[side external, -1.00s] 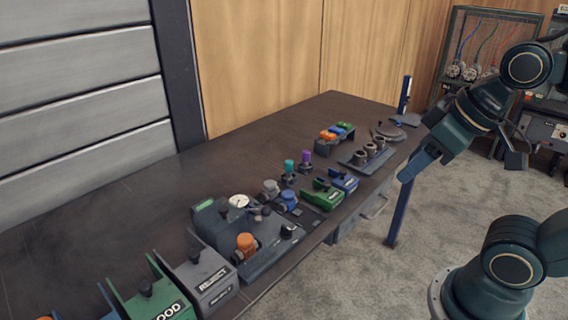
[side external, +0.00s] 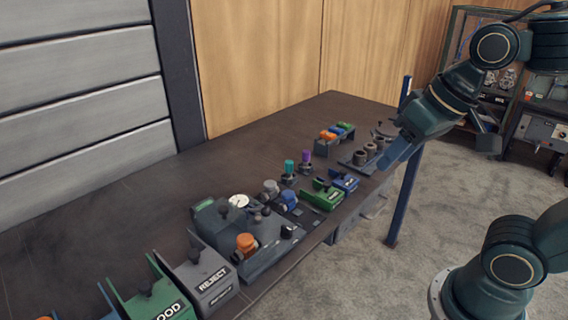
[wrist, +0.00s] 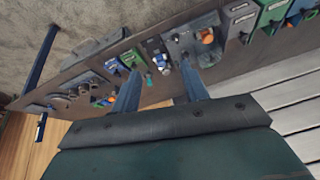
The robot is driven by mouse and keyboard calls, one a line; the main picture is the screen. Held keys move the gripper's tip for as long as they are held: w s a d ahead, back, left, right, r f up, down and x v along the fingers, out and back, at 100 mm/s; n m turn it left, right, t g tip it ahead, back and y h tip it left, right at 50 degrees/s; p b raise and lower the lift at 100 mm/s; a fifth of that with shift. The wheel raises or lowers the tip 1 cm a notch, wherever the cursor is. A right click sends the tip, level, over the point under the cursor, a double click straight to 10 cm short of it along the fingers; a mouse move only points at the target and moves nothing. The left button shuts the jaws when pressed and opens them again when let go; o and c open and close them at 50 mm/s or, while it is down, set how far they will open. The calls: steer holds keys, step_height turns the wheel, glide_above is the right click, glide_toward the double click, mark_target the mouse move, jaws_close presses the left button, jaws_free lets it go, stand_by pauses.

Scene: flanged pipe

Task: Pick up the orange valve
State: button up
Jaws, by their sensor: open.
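An orange valve (side external: 246,243) with a round cap stands at the front of a dark grey fixture on the bench. It also shows in the wrist view (wrist: 207,36), near the top and right of the fingers. Smaller orange pieces (side external: 327,135) sit in a rack at the back of the bench. My gripper (side external: 394,160) is open and empty, near the far right end of the bench and well away from the orange valve on the fixture. In the wrist view its two blue fingers (wrist: 162,88) are spread apart with bench items beyond them.
Teal (side external: 289,167) and purple (side external: 306,156) capped parts stand mid-bench. A green bin (side external: 324,196), a grey REJECT bin (side external: 200,279) and a green GOOD bin (side external: 150,296) line the front. A holder with grey cylinders (side external: 369,152) is near my gripper. The bench's back left is clear.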

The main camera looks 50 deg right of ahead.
steer(key=w+a+f+m+g, duration=0.1)
steer(key=w+a+f+m, duration=0.2)
steer(key=w, duration=0.5)
steer(key=w+a+f+m+g+y, duration=0.1)
steer(key=w+a+f+m+g, duration=0.1)
steer(key=w+a+f+m, duration=0.2)
steer(key=w+a+f+m+g, duration=0.2)
steer(key=w+a+f+m, duration=0.2)
steer(key=w+m, duration=0.5)
steer(key=w+a, duration=0.1)
steer(key=w, duration=0.1)
steer(key=shift+w+a, duration=0.15)
steer(key=shift+w, duration=0.2)
glide_above(245, 237)
steer(key=d, duration=0.1)
steer(key=shift+d+f, duration=0.1)
steer(key=shift+f, duration=4.1)
steer(key=shift+f, duration=0.1)
steer(key=shift+a+f, duration=0.2)
steer(key=shift+f, duration=0.6)
steer(key=shift+a+f, duration=0.2)
steer(key=shift+f, duration=0.65)
steer(key=shift+a+f, duration=0.2)
steer(key=shift+f, duration=0.6)
